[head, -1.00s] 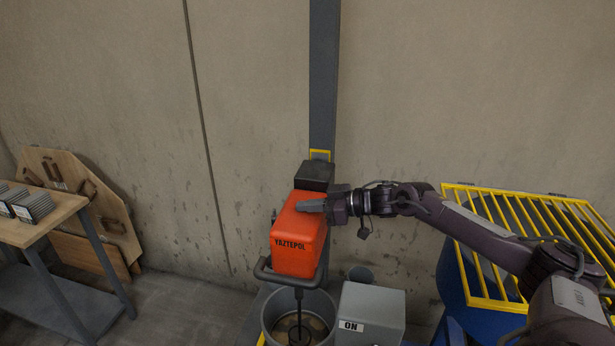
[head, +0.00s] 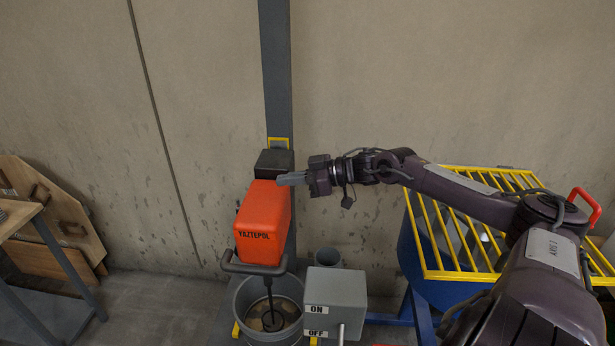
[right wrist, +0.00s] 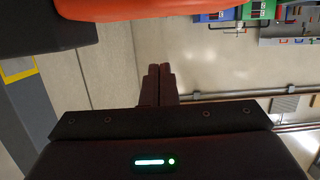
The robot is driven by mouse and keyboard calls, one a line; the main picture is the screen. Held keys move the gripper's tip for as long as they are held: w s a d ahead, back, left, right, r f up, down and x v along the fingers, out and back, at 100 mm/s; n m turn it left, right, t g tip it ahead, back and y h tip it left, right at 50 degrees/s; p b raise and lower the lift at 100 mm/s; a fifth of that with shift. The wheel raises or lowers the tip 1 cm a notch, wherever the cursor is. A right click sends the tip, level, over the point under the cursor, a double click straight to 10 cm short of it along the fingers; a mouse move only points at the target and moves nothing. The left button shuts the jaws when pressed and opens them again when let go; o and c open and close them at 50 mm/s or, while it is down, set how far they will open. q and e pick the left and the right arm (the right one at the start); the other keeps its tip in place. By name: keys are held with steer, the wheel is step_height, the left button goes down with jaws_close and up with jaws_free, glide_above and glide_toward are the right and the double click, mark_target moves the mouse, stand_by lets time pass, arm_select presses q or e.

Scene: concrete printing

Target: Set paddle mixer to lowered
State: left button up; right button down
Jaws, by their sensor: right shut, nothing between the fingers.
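The paddle mixer is an orange box marked YAZTEPOL (head: 262,212), with a black handle bar below it and a black carriage (head: 273,163) behind it on a grey upright post (head: 275,70). Its shaft and paddle reach down into a grey bucket (head: 238,300). My right gripper (head: 281,180) is shut and empty at the upper right of the orange box; whether it touches the box is unclear. In the right wrist view the shut fingers (right wrist: 160,72) show below the orange housing (right wrist: 130,8). My left gripper is not in view.
A grey switch box (head: 335,287) marked ON and OFF stands right of the bucket. A blue hopper with a yellow grate (head: 450,235) is at the right, under my right arm. A table (head: 20,215) and wooden panels (head: 75,225) are at the left.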

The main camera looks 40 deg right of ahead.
steer(key=p+v, duration=0.2)
steer(key=v, duration=0.3)
stand_by(0.3)
steer(key=shift+a, duration=0.1)
